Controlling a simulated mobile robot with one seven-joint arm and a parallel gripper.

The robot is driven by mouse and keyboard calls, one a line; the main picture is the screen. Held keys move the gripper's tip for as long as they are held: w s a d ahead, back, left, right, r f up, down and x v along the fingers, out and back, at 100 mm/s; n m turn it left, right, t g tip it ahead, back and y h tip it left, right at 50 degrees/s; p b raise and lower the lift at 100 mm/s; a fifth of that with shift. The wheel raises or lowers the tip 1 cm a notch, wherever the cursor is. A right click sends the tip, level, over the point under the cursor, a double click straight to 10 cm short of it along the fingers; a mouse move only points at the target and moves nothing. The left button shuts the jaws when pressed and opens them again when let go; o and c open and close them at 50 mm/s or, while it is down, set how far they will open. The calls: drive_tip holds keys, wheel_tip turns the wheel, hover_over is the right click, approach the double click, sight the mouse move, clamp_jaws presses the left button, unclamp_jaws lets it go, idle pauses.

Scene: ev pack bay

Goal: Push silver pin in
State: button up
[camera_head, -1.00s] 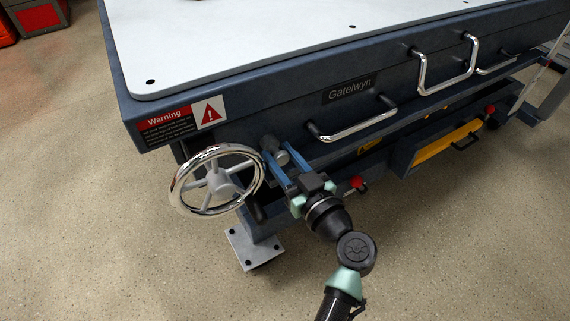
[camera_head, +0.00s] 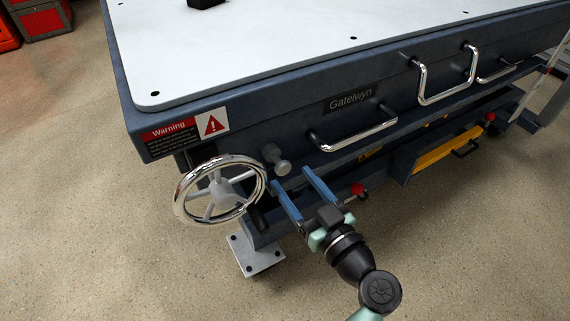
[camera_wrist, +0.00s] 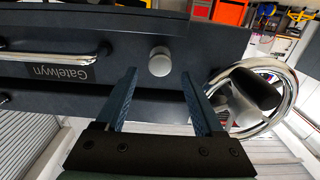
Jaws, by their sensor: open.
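The silver pin (camera_head: 282,166) is a short grey knob sticking out of the dark blue side of the bench, right of the chrome handwheel (camera_head: 181,197). In the wrist view the round end of the pin (camera_wrist: 159,62) faces me, just beyond the fingertips and between them. My gripper (camera_head: 291,176) has two blue fingers spread apart, with nothing held. In the head view the fingertips are just below and in front of the pin, apart from it. The wrist view also shows my gripper (camera_wrist: 159,76) open. The pin's inner end is hidden in the panel.
The handwheel (camera_wrist: 284,108) is close beside my right finger in the wrist view. A chrome handle (camera_head: 352,137) is right of the pin. A red knob (camera_head: 358,190) and a yellow-fronted drawer (camera_head: 440,147) are lower right. The floor in front is clear.

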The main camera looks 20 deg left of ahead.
drive_tip(key=v, duration=0.7)
drive_tip(key=shift+s+p, duration=0.15)
drive_tip(key=shift+p, duration=0.3)
drive_tip(key=shift+d, duration=0.15)
drive_tip(key=w+d+r+m+t+h+p, duration=0.1)
drive_tip(key=w+r+m+t+h, duration=0.2)
drive_tip(key=r, duration=1)
drive_tip(key=w+d+r+m+t+h+p, duration=0.1)
drive_tip(key=w+r+t+h, duration=0.35)
drive_tip(key=r, duration=0.85)
drive_tip(key=s+d+r+m+t+h, duration=0.25)
drive_tip(key=s+r, duration=0.25)
drive_tip(key=r, duration=0.4)
drive_tip(key=s+d+r+m+t+h+p, duration=0.15)
drive_tip(key=s+r+t, duration=0.25)
drive_tip(key=r, duration=0.5)
drive_tip(key=s+d+r+m+t+h, duration=0.1)
drive_tip(key=s+r+m+t+h, duration=0.3)
drive_tip(key=r, duration=0.6)
wheel_tip(320, 180, up, 37)
drive_tip(key=n+g+y+p, duration=0.1)
drive_tip(key=p, duration=3.7)
drive_tip(key=shift+n+g, duration=0.3)
